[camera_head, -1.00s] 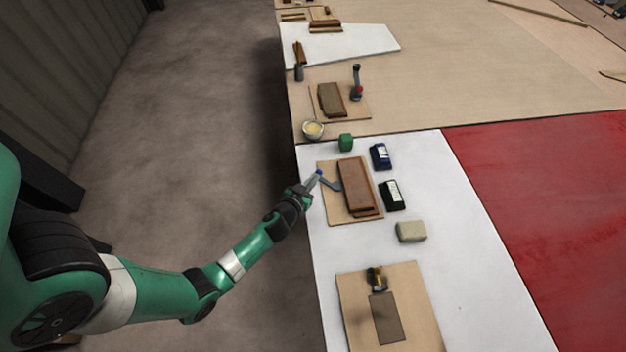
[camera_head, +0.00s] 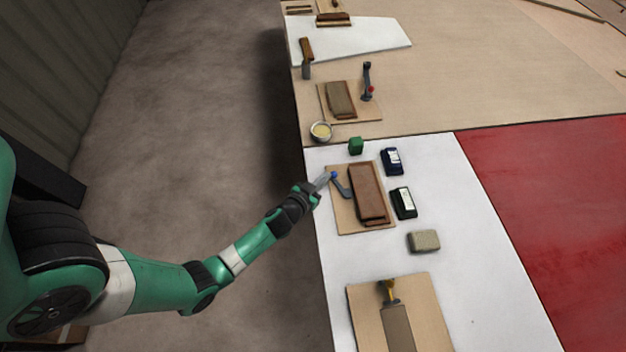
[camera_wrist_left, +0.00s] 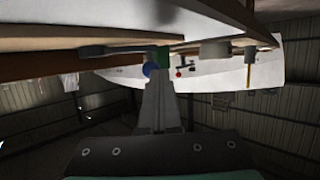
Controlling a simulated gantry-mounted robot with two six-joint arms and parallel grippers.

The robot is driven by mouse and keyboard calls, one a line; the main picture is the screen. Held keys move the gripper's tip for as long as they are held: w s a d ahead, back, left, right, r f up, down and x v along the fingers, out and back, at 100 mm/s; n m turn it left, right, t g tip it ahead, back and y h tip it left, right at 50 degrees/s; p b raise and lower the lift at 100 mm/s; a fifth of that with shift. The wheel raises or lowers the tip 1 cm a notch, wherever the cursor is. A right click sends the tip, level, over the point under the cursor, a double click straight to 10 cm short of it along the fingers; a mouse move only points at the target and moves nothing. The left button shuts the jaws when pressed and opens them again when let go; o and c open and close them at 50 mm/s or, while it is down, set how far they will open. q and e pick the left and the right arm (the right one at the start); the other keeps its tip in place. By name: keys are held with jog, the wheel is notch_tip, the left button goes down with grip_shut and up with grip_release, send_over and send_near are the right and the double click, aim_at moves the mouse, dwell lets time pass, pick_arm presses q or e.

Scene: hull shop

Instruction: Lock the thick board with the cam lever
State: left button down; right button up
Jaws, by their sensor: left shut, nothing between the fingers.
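The thick board (camera_head: 367,193) is a reddish-brown block lying on a light wooden base plate (camera_head: 345,219) on the white part of the table. My right gripper is out of view.
A green block (camera_head: 356,146), a blue box (camera_head: 391,161), a dark box (camera_head: 404,203) and a beige block (camera_head: 424,241) stand around the base plate. A bowl (camera_head: 321,131) is behind. Another board fixture (camera_head: 435,305) lies in front.

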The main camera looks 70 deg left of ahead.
pick_arm(q)
jog(key=shift+w+f, duration=0.1)
jog(key=shift+w, duration=0.1)
jog(key=shift+w+a, duration=0.15)
jog(key=shift+w, duration=0.05)
jog(key=shift+w+a+b, duration=0.25)
jog(key=shift+w+b, duration=0.15)
jog(key=shift+w, duration=0.1)
jog(key=shift+w+a+b, duration=0.25)
jog(key=shift+w+b, duration=0.15)
jog(key=shift+w, duration=0.2)
